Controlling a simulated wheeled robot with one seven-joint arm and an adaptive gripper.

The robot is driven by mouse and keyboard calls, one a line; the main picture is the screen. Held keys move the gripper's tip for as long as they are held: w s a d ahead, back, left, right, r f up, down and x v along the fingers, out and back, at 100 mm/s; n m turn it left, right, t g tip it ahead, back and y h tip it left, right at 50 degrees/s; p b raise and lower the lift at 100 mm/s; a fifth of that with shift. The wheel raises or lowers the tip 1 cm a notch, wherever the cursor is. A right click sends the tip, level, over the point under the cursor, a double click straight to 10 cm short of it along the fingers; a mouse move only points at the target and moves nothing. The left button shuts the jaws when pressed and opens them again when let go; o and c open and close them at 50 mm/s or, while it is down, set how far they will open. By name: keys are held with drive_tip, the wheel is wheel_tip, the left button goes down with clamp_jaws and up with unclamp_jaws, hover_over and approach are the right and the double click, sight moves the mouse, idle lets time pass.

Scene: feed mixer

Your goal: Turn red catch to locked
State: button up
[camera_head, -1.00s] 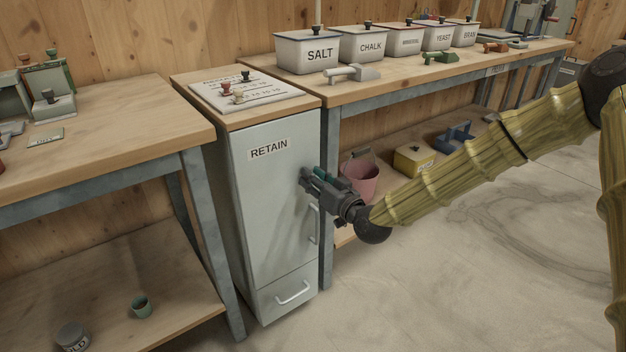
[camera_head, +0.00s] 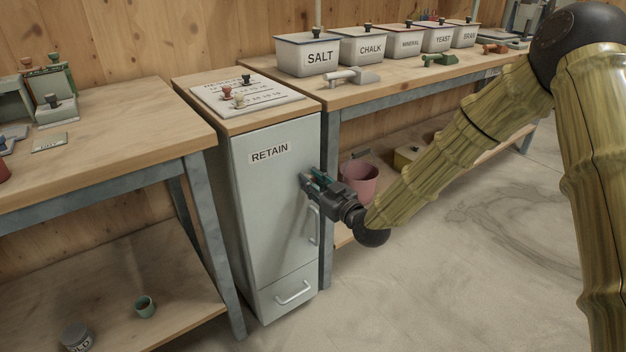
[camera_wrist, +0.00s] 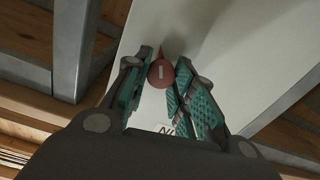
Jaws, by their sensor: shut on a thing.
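The red catch (camera_wrist: 160,73) is a round knob with a pale bar and a pointed tip, on the grey cabinet door (camera_head: 272,215) marked RETAIN. In the wrist view its tip points toward the top of the picture. My gripper (camera_wrist: 162,75) is shut on the catch, one green-padded finger on each side. In the head view my gripper (camera_head: 308,182) is at the door's right edge and hides the catch. No locked marking can be made out.
A door handle (camera_head: 313,226) is just below my gripper, and a drawer handle (camera_head: 293,293) lower down. A pink bucket (camera_head: 360,182) stands on the shelf behind my gripper. The bench (camera_head: 425,75) is to the right. The floor in front is clear.

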drive_tip(key=n, duration=1.2)
drive_tip(key=shift+s+a+f+n, duration=0.1)
drive_tip(key=shift+a+f+n, duration=0.05)
drive_tip(key=shift+n, duration=0.15)
idle(0.4)
drive_tip(key=o, duration=1)
drive_tip(key=shift+o, duration=0.2)
drive_tip(key=v, duration=1.2)
